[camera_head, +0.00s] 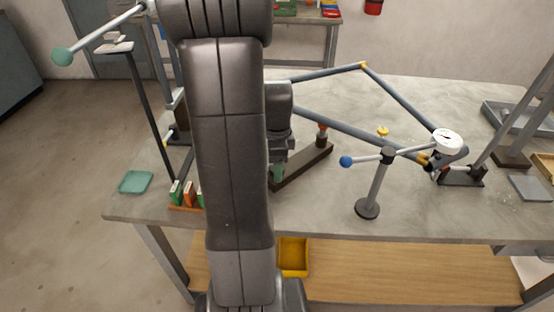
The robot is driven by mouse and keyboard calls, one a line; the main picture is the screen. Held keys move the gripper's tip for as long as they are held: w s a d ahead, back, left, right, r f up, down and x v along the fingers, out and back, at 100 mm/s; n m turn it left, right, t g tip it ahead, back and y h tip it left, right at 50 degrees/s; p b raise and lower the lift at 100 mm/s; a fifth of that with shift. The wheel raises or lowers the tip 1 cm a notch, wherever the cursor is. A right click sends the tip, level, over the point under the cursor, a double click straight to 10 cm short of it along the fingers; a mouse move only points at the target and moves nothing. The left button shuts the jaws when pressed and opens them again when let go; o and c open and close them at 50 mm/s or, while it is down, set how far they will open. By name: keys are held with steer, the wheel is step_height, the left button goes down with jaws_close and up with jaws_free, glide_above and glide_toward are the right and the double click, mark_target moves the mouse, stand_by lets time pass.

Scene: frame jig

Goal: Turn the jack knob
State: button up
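A grey-blue tubular frame (405,98) with yellow joints lies across stands on the table. I cannot tell for sure which part is the jack knob. A small yellow knob (383,131) shows near the frame's lower tube, and an orange-red top (322,128) stands on a dark bar (306,165). The fingers are too small and partly hidden to read.
A post with a blue ball (346,161) on its rod stands front right. Small coloured blocks (189,194) and a green tray (135,182) lie at the left. My arm hides the table's centre-left.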

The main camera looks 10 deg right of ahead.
step_height(320, 180, up, 14)
stand_by(0.5)
steer(key=shift+f, duration=0.15)
step_height(320, 180, down, 14)
steer(key=shift+r, duration=0.1)
stand_by(0.4)
